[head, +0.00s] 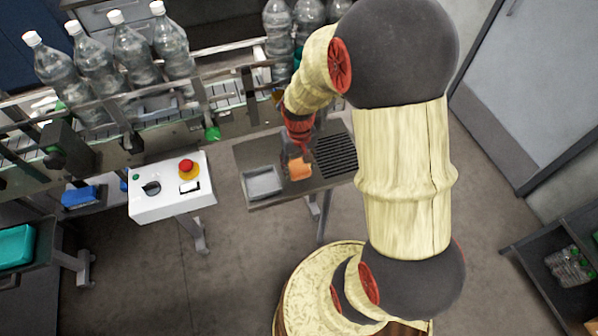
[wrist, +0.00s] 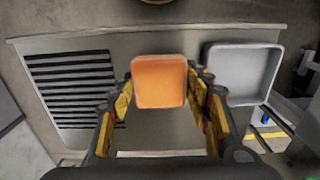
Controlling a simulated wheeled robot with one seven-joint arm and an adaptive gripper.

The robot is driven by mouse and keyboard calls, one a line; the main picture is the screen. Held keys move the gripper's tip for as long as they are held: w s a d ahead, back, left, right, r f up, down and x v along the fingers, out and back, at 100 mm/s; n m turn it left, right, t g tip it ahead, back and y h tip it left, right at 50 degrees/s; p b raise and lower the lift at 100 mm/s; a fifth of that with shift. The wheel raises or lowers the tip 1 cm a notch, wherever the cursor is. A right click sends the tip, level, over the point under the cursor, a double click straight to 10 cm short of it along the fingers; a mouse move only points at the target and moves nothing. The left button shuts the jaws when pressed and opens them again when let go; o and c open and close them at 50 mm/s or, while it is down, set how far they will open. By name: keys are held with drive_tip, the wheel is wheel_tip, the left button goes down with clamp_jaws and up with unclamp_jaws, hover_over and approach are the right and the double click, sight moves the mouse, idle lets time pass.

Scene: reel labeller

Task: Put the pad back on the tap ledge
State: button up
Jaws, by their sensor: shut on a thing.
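The orange pad (wrist: 159,81) is between the fingers of my gripper (wrist: 160,95), which is shut on it. In the head view the pad (head: 299,168) shows at the end of my arm, over the metal ledge (head: 252,156). The ledge (wrist: 145,140) also shows in the wrist view, with a black slatted grille on one side and a grey tray on the other. The pad is over the bare strip between them. I cannot tell whether the pad touches the ledge. My gripper (head: 292,155) is partly hidden by the arm in the head view.
The grey tray (head: 248,187) and the black grille (head: 336,156) flank the pad. A white control box (head: 156,204) with a red button stands to the left. A conveyor with several bottles (head: 130,52) runs behind. A dark shelf (head: 534,268) is at the right.

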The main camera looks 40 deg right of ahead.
sight(299, 172)
drive_tip(key=shift+f, duration=1.55)
drive_tip(key=shift+f+b, duration=0.15)
drive_tip(key=shift+b, duration=0.2)
drive_tip(key=o, duration=1.1)
